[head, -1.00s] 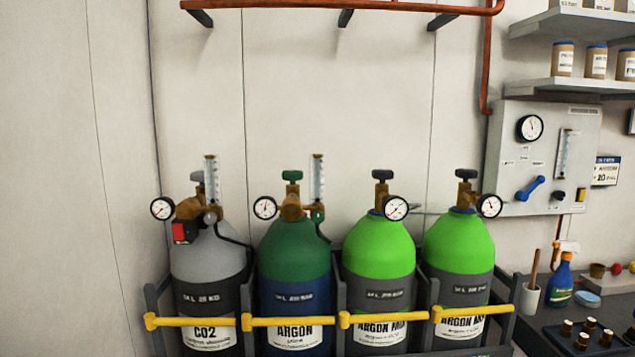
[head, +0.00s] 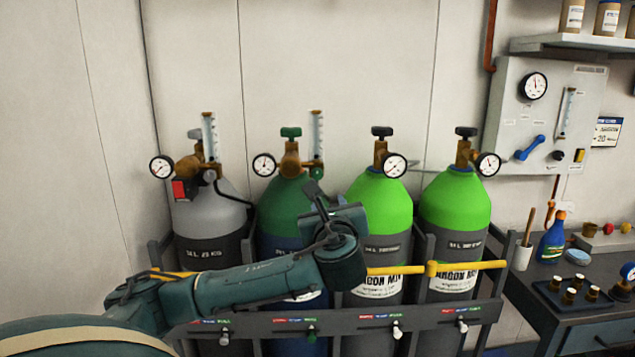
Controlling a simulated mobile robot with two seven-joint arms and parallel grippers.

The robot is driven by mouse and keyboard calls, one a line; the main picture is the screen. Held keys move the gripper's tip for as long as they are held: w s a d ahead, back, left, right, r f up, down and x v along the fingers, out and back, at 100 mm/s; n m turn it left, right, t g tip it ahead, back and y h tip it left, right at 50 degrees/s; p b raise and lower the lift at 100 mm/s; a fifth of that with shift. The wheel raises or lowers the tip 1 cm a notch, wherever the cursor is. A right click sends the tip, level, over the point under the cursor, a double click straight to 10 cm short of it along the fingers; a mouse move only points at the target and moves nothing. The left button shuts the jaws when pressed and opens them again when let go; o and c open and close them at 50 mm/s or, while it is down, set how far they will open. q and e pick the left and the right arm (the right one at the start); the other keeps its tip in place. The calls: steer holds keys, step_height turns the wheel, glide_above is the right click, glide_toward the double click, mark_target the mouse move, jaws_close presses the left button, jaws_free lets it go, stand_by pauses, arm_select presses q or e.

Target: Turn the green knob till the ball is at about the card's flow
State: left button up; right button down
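The argon cylinder (head: 284,203), second from the left, has a green valve handwheel (head: 291,132) and a brass regulator with a round gauge (head: 264,165). Its clear flow tube (head: 317,139) stands upright on the right, with a small green knob (head: 316,172) at its foot. The ball is too small to make out. The card (head: 607,133) hangs on the wall at far right; its number looks like 20. My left gripper (head: 314,192) is in front of this cylinder, just below the green knob, apparently not touching it. Its finger gap is unclear. My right gripper is out of view.
A grey CO2 cylinder (head: 207,214) with its own flow tube (head: 210,136) stands to the left. Two bright green argon mix cylinders (head: 378,205) stand to the right. A yellow bar (head: 465,267) crosses the rack front. A workbench (head: 575,325) is at lower right.

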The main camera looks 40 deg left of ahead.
mark_target(317, 175)
arm_select(q)
steer(key=shift+y, duration=0.4)
steer(key=x, duration=0.4)
steer(key=r+p+x, duration=0.1)
steer(key=x, duration=0.4)
steer(key=p+x, duration=0.1)
steer(key=x, duration=0.3)
steer(key=shift+s+a+r, duration=0.25)
steer(key=shift+a, duration=0.35)
steer(key=shift+c, duration=0.4)
steer(key=c, duration=0.6)
